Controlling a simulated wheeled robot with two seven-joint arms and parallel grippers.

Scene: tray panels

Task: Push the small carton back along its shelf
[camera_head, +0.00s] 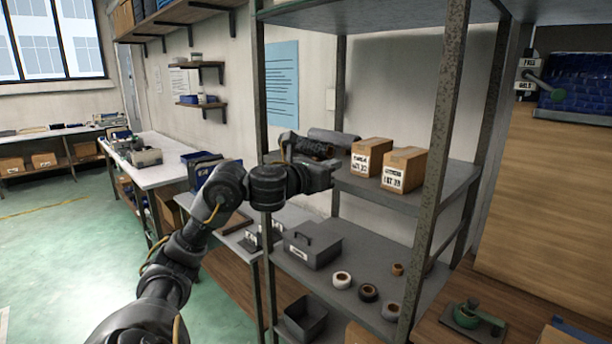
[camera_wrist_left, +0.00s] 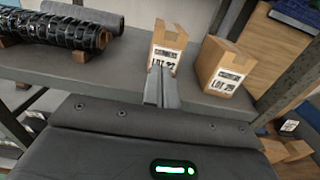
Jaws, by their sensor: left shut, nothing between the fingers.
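Two brown cardboard cartons with white lot labels stand upright side by side on the middle shelf (camera_head: 425,200). The left carton (camera_head: 373,153) also shows in the left wrist view (camera_wrist_left: 170,36), straight ahead of my fingers. The right carton (camera_head: 404,170) stands a little apart from it and shows in the wrist view too (camera_wrist_left: 226,66). My left gripper (camera_head: 340,168) is shut and empty at the shelf's front edge. In the wrist view its fingertips (camera_wrist_left: 160,72) overlap the left carton's lower label; I cannot tell whether they touch it.
A dark ribbed roll (camera_wrist_left: 50,38) lies on the shelf to the left of the cartons. The grey shelf posts (camera_head: 440,150) rise close by on the right. The lower shelf holds a grey metal box (camera_head: 312,248) and several tape rolls (camera_head: 368,292).

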